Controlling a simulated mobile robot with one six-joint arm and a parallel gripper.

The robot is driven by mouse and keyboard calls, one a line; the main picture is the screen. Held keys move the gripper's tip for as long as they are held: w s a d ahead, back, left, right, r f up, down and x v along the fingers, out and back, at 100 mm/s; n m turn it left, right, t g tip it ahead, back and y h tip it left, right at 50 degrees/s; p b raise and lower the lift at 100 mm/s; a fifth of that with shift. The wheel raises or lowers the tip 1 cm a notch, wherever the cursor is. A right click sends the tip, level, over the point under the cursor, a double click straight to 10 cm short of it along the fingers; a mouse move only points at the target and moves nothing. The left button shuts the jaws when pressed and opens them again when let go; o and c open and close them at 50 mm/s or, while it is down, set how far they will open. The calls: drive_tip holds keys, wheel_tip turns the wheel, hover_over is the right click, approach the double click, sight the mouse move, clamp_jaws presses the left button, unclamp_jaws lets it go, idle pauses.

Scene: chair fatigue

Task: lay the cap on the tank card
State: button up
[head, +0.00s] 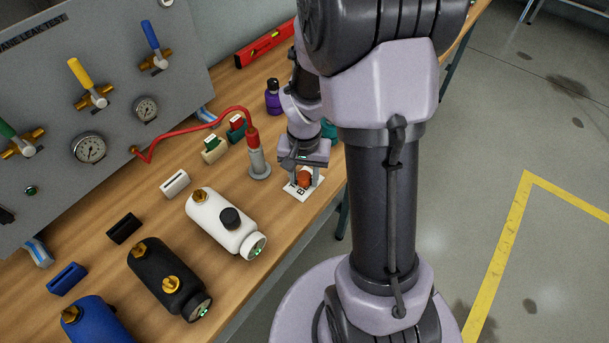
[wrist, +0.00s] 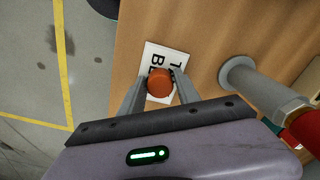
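The cap (wrist: 160,82) is a small round orange-brown piece between the fingers of my gripper (wrist: 160,76) in the wrist view. The fingers sit close against it on both sides, and my gripper appears shut on it. In the head view the cap (head: 304,179) shows under my gripper (head: 305,177). A white card with black letters (wrist: 154,52) lies on the table directly beneath the cap. The letters are partly covered, so I cannot read the full word. I cannot tell whether the cap touches the card or is slightly above it.
A grey post with a red top and hose (head: 257,160) stands just left of the card. White (head: 222,222), black (head: 165,275) and blue (head: 95,320) tanks lie on the wooden table. A purple bottle (head: 273,97) stands behind. The table edge is close to the card.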

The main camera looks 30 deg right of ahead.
sight(304, 175)
wheel_tip(304, 175, up, 12)
drive_tip(key=p, duration=0.5)
drive_tip(key=s+a+r+n+t+y, duration=0.1)
drive_tip(key=s+a+r+n+t, duration=0.1)
drive_tip(key=s+a+r, duration=0.3)
drive_tip(key=s+a+r+n+t+y, duration=0.1)
drive_tip(key=s+a+r+t, duration=0.2)
drive_tip(key=s+a+r, duration=0.3)
drive_tip(key=a+r, duration=0.3)
drive_tip(key=r, duration=0.2)
drive_tip(key=shift+s+a+n+t, duration=0.15)
drive_tip(key=shift+a+n+t, duration=0.15)
drive_tip(key=shift+n, duration=0.1)
drive_tip(key=shift+f, duration=0.15)
wheel_tip(304, 175, down, 7)
drive_tip(key=b, duration=0.7)
